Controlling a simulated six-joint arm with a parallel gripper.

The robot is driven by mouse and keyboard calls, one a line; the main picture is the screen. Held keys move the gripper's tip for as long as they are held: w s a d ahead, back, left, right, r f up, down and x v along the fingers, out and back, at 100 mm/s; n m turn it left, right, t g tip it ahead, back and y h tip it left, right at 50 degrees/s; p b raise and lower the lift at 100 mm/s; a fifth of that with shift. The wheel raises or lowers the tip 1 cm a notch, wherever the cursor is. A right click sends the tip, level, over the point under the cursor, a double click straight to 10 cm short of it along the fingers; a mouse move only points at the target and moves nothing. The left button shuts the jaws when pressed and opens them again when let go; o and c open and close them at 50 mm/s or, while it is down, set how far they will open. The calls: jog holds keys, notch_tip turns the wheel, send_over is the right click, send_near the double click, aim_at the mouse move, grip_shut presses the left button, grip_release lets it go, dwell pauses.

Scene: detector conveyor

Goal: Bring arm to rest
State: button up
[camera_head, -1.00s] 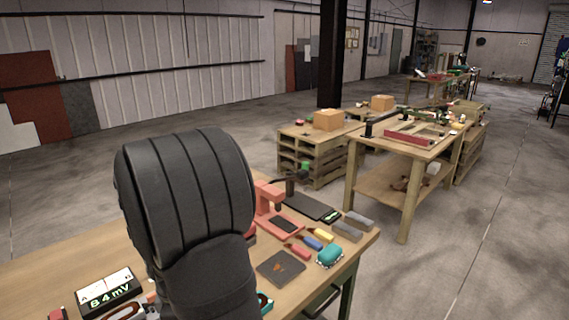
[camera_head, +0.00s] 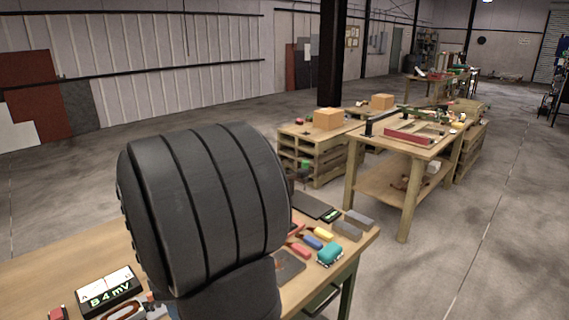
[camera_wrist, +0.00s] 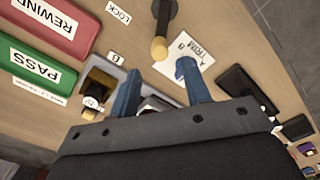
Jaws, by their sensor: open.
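My gripper (camera_wrist: 158,88) shows in the wrist view with two blue fingers spread apart and nothing between their tips. It is above a wooden bench. Beyond the fingers are a white card marked TRIM (camera_wrist: 187,50) and a lever with a tan knob (camera_wrist: 159,48). In the head view my dark ribbed arm part covers the middle of the near bench (camera_head: 60,270), and the gripper is hidden there.
Open floor (camera_head: 440,270) lies right.

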notch_tip(320, 180, up, 10)
notch_tip(320, 180, down, 17)
jog(key=shift+f, duration=0.1)
jog(key=shift+w+f, duration=0.1)
jog(key=shift+f, duration=0.1)
jog(key=shift+w+d+m, duration=0.1)
jog(key=shift+w+m, duration=0.15)
jog(key=shift+m, duration=0.4)
jog(key=shift+w+d+m, duration=0.1)
jog(key=shift+w+m, duration=0.1)
jog(key=shift+m, duration=0.45)
jog(key=shift+r, duration=0.1)
